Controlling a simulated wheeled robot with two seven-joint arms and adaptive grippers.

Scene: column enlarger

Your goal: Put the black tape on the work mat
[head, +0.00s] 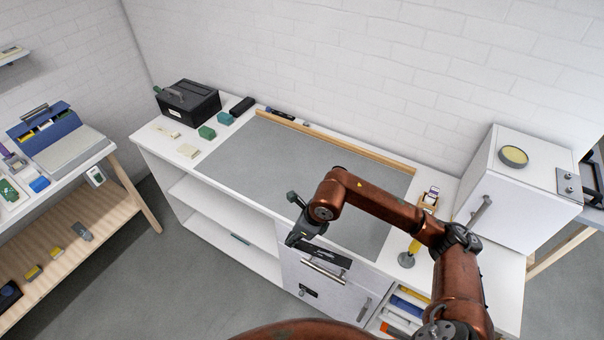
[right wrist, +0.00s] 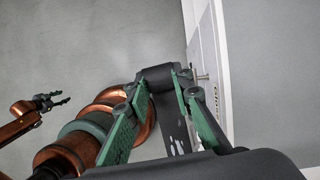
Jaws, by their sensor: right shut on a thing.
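The work mat (head: 255,160) is a large grey sheet on the white bench, and its middle is bare. My right gripper (right wrist: 160,82) is shut on a dark roll-like thing, which I take for the black tape (right wrist: 158,75). In the head view my right gripper (head: 296,232) is at the bench's front edge, above the drawer front and off the mat's open middle; the tape cannot be told apart from the gripper there. My left gripper (right wrist: 60,102) shows only in the right wrist view, empty with its fingers apart.
A wooden strip (head: 340,142) lies along the mat's back edge. A black case (head: 188,101) and small green boxes (head: 207,132) stand to the left. A white cabinet (head: 515,185) stands at the right. A drawer handle (head: 325,271) sticks out below my right gripper.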

